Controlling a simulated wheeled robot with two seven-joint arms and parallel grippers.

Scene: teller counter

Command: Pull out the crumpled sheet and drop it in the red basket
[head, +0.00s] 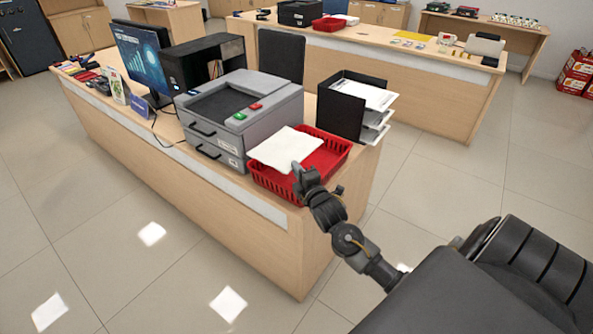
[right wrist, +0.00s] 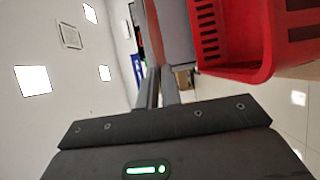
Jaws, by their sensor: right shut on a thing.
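The crumpled sheet (head: 284,148) is white and lies over the left part of the red basket (head: 335,158). Its far-left edge is close to the grey printer (head: 262,95). My right gripper (head: 298,170) is at the sheet's near right edge, above the basket's front rim, and is shut on the sheet. In the right wrist view the gripper's fingers (right wrist: 157,92) point away from the camera, and the red basket (right wrist: 235,55) shows at the upper right. The sheet cannot be made out in that view. My left gripper is not in view.
A black file tray (head: 340,112) with papers stands behind the basket. A monitor (head: 141,58) and a black shelf box (head: 190,66) stand to the left on the counter. The basket sits near the counter's front right end. Open floor lies in front.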

